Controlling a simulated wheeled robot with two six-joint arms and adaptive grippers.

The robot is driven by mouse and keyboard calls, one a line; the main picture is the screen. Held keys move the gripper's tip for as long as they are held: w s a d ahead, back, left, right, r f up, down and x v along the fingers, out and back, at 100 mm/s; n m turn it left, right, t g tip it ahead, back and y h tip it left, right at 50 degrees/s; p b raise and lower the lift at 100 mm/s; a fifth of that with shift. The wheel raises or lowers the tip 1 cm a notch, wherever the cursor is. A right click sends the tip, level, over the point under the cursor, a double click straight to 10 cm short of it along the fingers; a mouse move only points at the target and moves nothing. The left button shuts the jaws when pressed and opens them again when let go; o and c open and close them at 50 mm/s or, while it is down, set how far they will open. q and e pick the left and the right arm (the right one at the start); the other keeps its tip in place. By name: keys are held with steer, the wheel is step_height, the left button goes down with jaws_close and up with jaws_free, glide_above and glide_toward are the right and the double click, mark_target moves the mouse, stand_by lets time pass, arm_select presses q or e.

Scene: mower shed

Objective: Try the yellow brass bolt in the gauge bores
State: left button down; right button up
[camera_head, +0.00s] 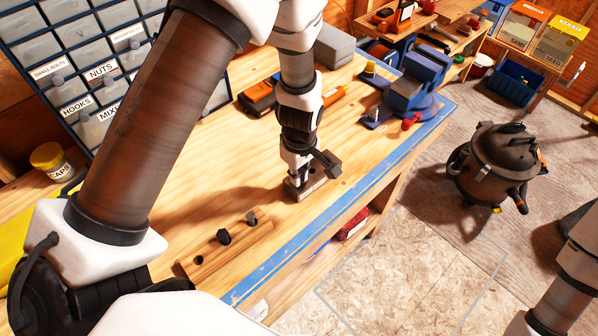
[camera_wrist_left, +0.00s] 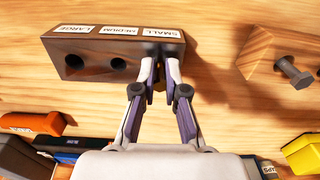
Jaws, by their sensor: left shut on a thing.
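The gauge block (camera_head: 318,183) is a dark wooden block on the bench under my left gripper (camera_head: 304,172). In the left wrist view the gauge block (camera_wrist_left: 88,66) shows LARGE, MEDIUM and SMALL labels, and the large and medium bores are empty. My left gripper (camera_wrist_left: 160,75) is at the SMALL end, shut on the yellow brass bolt (camera_wrist_left: 159,85). Only a sliver of the bolt shows between the fingers. The small bore is hidden, so I cannot tell whether the bolt is in it. My right gripper is not in view.
A blue vise (camera_head: 410,92) and an orange tool (camera_head: 258,98) stand farther back. The bench's blue front edge (camera_head: 330,205) runs close to the gauge block.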

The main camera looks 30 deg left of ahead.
arm_select(q)
steer(key=shift+f, duration=0.3)
steer(key=c, duration=1.1)
jaws_free()
steer(key=shift+c, duration=0.2)
step_height(320, 180, up, 12)
steer(key=shift+d, duration=0.15)
steer(key=shift+f, duration=0.1)
